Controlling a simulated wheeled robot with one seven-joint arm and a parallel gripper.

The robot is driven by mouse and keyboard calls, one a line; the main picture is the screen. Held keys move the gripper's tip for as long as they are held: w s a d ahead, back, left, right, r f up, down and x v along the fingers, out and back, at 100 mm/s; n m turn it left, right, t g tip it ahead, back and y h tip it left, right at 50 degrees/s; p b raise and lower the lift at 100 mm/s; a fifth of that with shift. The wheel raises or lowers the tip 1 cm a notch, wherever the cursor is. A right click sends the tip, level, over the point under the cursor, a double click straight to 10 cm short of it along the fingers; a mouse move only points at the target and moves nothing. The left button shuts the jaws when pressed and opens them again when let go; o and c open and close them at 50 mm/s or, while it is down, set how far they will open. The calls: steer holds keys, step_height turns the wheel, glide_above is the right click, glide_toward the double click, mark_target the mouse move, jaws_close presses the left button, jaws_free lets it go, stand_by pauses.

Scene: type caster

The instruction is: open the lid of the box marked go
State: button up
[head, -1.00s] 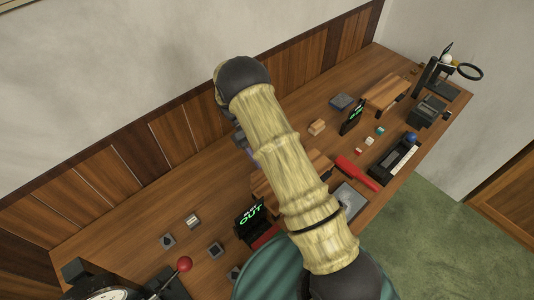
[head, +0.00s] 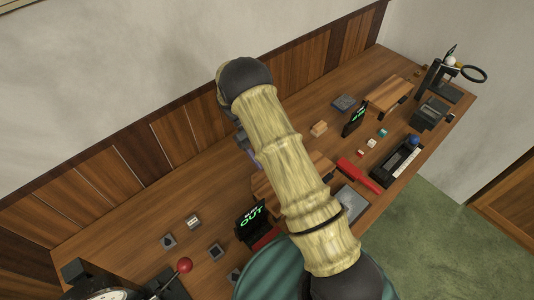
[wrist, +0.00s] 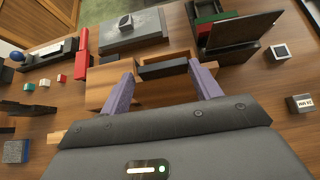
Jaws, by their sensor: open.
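Two wooden boxes with dark fronts stand on the bench. One (head: 390,94) is at the upper right, beside a black sign (head: 356,117) whose green letters are too small to read surely. The other (head: 262,186) is partly hidden behind my arm, beside a black sign reading OUT (head: 251,220). In the wrist view, my gripper (wrist: 163,86) is open, its purple fingers apart over a wooden box (wrist: 178,97) with a black bar (wrist: 163,69) at its edge. Contact cannot be told. The head view shows only a purple bit of the gripper past my arm.
A red tool (head: 358,173) and a grey pad (head: 350,203) lie near the front. A black tray (head: 398,160), small cubes and a magnifier stand (head: 440,80) are to the right. A red-knobbed lever (head: 184,265) stands lower left. The bench's back left is clear.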

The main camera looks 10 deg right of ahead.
steer(key=shift+s+a+f, duration=0.15)
steer(key=shift+a+f, duration=0.25)
steer(key=shift+f, duration=0.3)
steer(key=d+r+b+v, duration=0.1)
steer(key=b+v, duration=0.1)
steer(key=v, duration=0.6)
steer(key=shift+b, duration=0.35)
steer(key=s+d+r+m+t+y, duration=0.3)
steer(key=s+t, duration=0.3)
steer(key=s, duration=0.3)
steer(key=s+d+r+m+t+y, duration=0.2)
steer(key=s+d+r+m+t, duration=0.1)
steer(key=s, duration=0.6)
steer(key=d+r+t, duration=0.1)
steer(key=d+t, duration=0.1)
steer(key=shift+s+d+t+y, duration=0.25)
steer(key=shift+d+t+y, duration=0.15)
